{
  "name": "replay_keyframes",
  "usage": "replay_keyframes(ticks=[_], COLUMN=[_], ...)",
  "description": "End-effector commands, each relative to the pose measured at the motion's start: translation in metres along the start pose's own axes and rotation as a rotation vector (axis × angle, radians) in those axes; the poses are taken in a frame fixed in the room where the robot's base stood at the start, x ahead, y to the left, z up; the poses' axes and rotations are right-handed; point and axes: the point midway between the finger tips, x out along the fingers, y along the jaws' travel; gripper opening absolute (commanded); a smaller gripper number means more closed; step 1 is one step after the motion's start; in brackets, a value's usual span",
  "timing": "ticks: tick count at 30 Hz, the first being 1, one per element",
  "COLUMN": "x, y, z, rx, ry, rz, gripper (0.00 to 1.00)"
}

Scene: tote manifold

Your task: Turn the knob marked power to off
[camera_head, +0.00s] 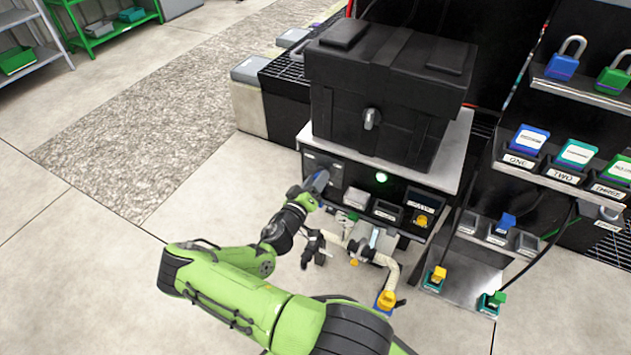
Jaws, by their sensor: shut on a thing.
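My green and black arm reaches from the bottom of the view to the left end of the front panel (357,187) under the black box. My gripper (319,181) is at that panel, shut on what appears to be the power knob. The knob is hidden by the gripper, and its marking and the way it points cannot be read. A round green light (381,177) glows on the panel to the right of the gripper.
A large black box (388,95) with a latch sits on the cabinet above. Below the panel are small bins, a hose and a yellow fitting (386,300). At right, shelves hold padlocks (562,62) and labelled blocks. The floor at left is clear.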

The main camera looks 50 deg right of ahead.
Motion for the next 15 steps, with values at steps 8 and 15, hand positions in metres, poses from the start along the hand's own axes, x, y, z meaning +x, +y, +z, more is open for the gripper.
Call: replay_keyframes(ticks=[8, 15], x=[-0.0002, -0.0001], y=[0.0001, 0.0001], z=[-0.0001, -0.0002], rx=[-0.067, -0.235], ry=[-0.001, -0.001], rz=[-0.001, -0.002], gripper=[0.18, 0.18])
